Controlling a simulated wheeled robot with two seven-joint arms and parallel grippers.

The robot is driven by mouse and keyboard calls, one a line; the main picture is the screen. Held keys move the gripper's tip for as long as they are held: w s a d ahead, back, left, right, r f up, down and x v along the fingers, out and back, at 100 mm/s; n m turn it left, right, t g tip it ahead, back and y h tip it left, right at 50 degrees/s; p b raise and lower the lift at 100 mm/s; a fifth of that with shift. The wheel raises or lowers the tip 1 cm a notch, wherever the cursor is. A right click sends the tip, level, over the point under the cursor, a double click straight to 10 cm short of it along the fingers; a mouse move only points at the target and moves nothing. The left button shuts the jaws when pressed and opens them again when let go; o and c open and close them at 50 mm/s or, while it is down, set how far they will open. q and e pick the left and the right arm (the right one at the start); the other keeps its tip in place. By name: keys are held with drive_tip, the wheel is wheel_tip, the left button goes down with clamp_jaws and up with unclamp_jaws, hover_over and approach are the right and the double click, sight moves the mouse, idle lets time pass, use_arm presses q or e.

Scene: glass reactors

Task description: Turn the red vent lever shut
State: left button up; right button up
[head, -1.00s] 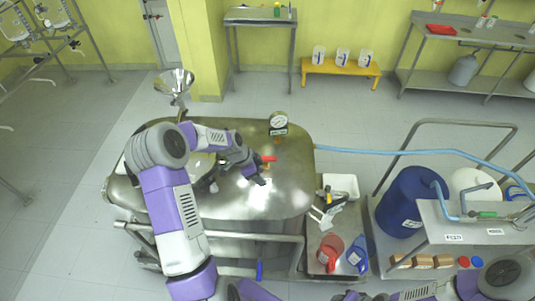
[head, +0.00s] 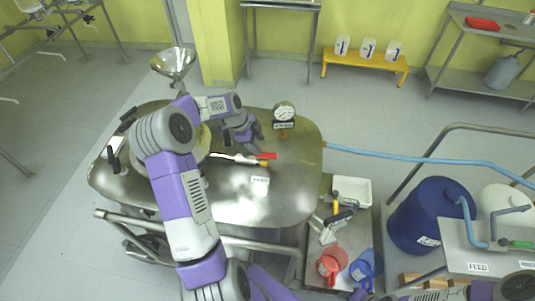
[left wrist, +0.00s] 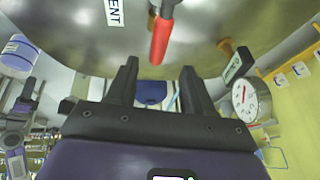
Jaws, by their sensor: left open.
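The red vent lever (head: 266,155) sticks out to the right, low over the steel vessel lid (head: 225,195). In the left wrist view the red lever (left wrist: 161,40) hangs down just beyond the fingertips, roughly between them. A white label, readable as "ENT" in the left wrist view (left wrist: 114,12), lies beside it. My left gripper (head: 250,140) is just behind the lever in the head view, pointing down. Its two fingers (left wrist: 158,72) are apart with nothing between them, and I see no contact with the lever. My right gripper is not visible.
A pressure gauge (head: 284,112) stands on the lid behind and right of the lever. A steel funnel (head: 173,63) is at the back left. A blue hose (head: 425,159) runs right from the vessel. A cart with jugs and a white tray (head: 352,190) stands at the right.

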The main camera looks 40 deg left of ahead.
sight(266, 154)
use_arm(q)
drive_tip(key=shift+x, duration=3.55)
drive_tip(key=shift+s, duration=0.1)
clamp_jaws()
